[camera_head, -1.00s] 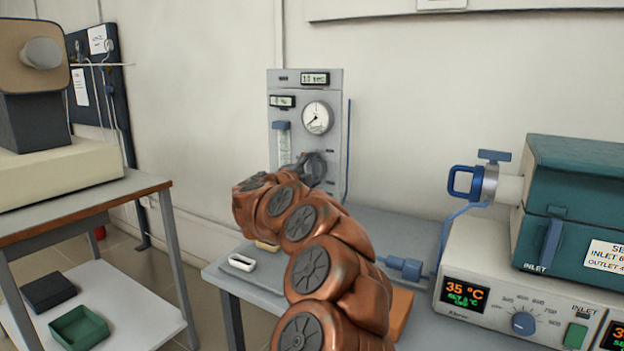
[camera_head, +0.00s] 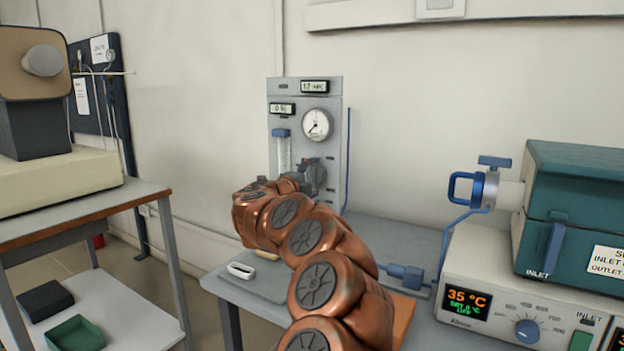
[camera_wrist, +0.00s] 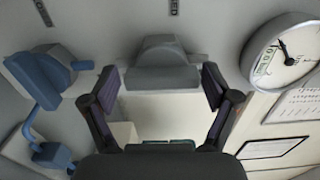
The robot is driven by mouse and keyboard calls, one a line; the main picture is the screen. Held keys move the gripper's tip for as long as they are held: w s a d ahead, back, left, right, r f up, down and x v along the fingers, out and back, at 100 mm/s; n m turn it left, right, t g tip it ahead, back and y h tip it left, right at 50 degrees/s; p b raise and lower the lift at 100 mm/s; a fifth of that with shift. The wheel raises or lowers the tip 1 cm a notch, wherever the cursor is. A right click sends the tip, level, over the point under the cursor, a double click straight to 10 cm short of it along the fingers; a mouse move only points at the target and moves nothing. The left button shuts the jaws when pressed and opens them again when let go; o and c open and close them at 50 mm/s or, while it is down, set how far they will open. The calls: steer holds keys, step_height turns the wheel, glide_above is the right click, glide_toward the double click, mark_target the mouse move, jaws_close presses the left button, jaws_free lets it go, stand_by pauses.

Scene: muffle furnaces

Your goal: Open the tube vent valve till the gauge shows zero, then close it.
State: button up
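The grey gas panel (camera_head: 334,120) stands against the wall, with a round white gauge (camera_head: 317,124) whose dark needle points to the lower left. Below it is a dark grey valve knob (camera_head: 318,172), partly behind my gripper (camera_head: 300,182). In the wrist view, the grey knob (camera_wrist: 162,62) lies ahead between my two spread fingers (camera_wrist: 162,90). My gripper is open; I cannot tell whether a finger touches the knob. The gauge also shows at the upper right of the wrist view (camera_wrist: 290,52); its scale is too small to read.
A flow tube with a blue top (camera_head: 282,133) is left of the knob, and a blue fitting (camera_wrist: 40,80) shows at left in the wrist view. A furnace (camera_head: 575,210) with a blue-handled inlet stands right. A white dish (camera_head: 242,270) lies on the bench.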

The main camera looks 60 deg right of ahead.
steer(key=shift+o, duration=0.3)
steer(key=shift+a, duration=0.1)
steer(key=a, duration=1.1)
steer(key=shift+s+a, duration=0.25)
steer(key=shift+a, duration=0.15)
steer(key=shift+r, duration=0.1)
